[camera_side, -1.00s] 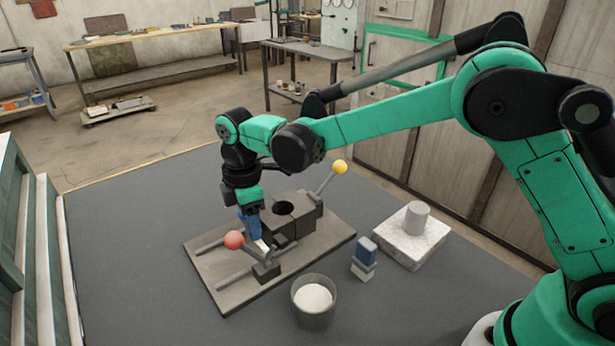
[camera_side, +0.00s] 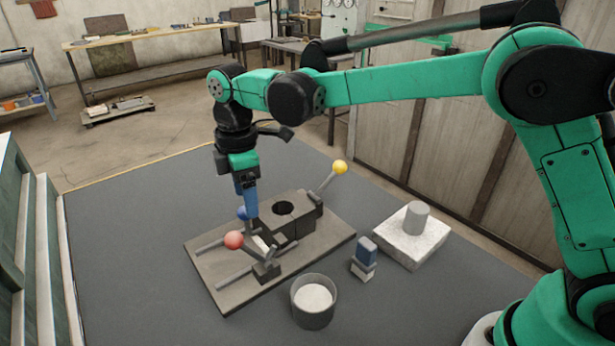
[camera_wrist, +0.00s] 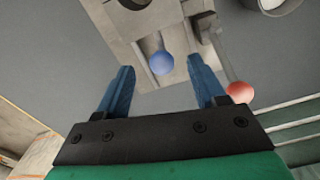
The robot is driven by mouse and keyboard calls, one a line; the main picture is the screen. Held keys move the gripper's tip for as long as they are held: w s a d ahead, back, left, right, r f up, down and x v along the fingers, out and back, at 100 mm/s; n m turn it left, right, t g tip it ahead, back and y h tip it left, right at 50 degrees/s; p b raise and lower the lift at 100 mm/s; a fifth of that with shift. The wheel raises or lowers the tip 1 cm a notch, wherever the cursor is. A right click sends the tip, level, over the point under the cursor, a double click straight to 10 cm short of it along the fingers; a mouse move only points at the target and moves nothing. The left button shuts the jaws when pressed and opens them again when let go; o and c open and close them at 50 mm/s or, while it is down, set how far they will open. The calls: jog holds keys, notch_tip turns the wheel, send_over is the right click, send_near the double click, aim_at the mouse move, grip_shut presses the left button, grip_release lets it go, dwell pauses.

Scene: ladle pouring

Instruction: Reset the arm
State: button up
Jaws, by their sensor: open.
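My gripper (camera_side: 250,205) has blue fingers and hangs over the left part of the metal fixture (camera_side: 222,288) in the side view. In the wrist view my gripper (camera_wrist: 160,90) is open, with a wide empty gap between its fingers. The fixture's blue ball knob (camera_wrist: 162,62) shows beyond that gap, and it also shows beside the fingers in the side view (camera_side: 242,213). A red ball knob (camera_side: 233,240) stands near the fingers on the fixture's front. A yellow ball knob (camera_side: 340,167) tops a lever at the fixture's back right.
A cup of white material (camera_side: 313,300) stands in front of the fixture. A small blue-topped block (camera_side: 364,255) is right of it. A pale slab (camera_side: 425,245) with a grey cylinder (camera_side: 417,217) on it lies further right. The grey table (camera_side: 120,260) is clear at left.

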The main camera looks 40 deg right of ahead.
jog(key=shift+s+d+r, duration=0.1)
jog(key=shift+d+r, duration=0.15)
jog(key=s+d+r+m+t, duration=0.2)
jog(key=s+d+m+t, duration=0.5)
jog(key=s+d+m, duration=0.6)
jog(key=shift+s+d+r+m, duration=0.2)
jog(key=shift+s+m, duration=0.15)
jog(key=shift+m, duration=0.85)
jog(key=shift+c, duration=0.2)
